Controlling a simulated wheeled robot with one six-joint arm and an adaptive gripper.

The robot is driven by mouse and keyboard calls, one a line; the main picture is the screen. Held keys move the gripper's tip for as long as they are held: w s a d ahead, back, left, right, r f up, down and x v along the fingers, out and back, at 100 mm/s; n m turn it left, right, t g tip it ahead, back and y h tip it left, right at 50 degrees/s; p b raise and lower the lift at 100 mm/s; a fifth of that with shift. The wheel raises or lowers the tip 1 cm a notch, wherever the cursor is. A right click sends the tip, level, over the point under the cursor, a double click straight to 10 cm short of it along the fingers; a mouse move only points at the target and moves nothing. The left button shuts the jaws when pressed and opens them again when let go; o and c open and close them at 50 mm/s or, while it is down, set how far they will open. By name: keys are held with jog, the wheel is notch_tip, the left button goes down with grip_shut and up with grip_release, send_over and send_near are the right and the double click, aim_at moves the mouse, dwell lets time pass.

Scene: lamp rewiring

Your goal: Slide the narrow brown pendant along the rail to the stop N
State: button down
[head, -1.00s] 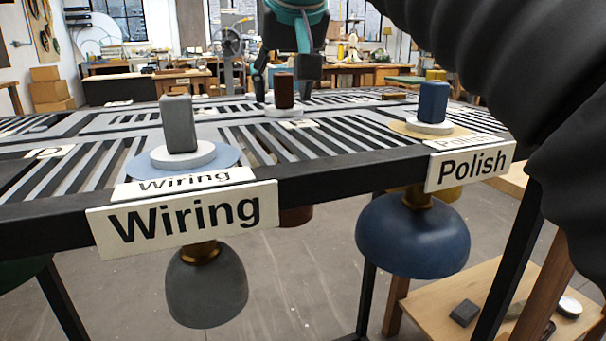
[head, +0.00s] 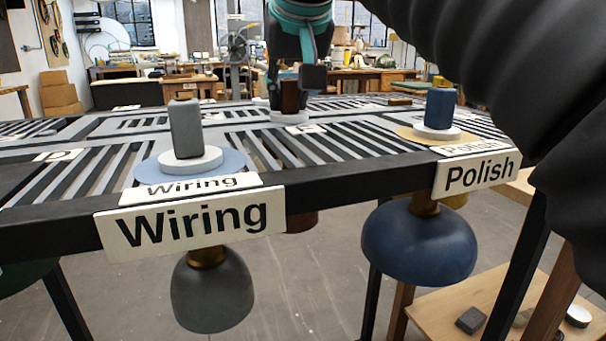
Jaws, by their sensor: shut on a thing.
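The brown pendant's upright knob (head: 290,97) stands on a pale round disc (head: 289,118) on the slotted rail table, towards the far side. Part of its brown shade (head: 303,222) shows below the table edge, mostly hidden behind the Wiring sign. My gripper (head: 289,86) is shut on the brown knob from above, its dark fingers on either side. I cannot make out a label reading N in this view.
A grey pendant (head: 211,290) hangs at the front by the Wiring sign (head: 190,225), its knob above. A blue pendant (head: 418,245) hangs by the Polish sign (head: 478,175). A small label (head: 305,129) lies just in front of the brown knob. Several slots cross the tabletop (head: 95,128).

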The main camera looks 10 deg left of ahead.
jog(key=shift+s+a+p, duration=0.4)
jog(key=shift+s+a, duration=0.55)
jog(key=shift+a, duration=0.6)
jog(key=shift+s+a+p, duration=0.4)
jog(key=shift+s+a, duration=0.5)
jog(key=shift+a, duration=0.6)
jog(key=shift+s+a+p, duration=0.4)
jog(key=shift+s+a, duration=0.55)
jog(key=shift+a, duration=0.6)
jog(key=shift+s+a, duration=1)
jog(key=shift+a, duration=0.6)
jog(key=shift+s+a, duration=0.95)
jog(key=shift+a, duration=0.6)
jog(key=shift+s+a, duration=1)
jog(key=shift+a, duration=0.6)
jog(key=shift+s+a, duration=0.5)
jog(key=shift+a, duration=0.35)
jog(key=shift+s+a, duration=0.5)
jog(key=shift+a, duration=0.3)
jog(key=shift+s+a, duration=0.5)
jog(key=shift+a, duration=0.35)
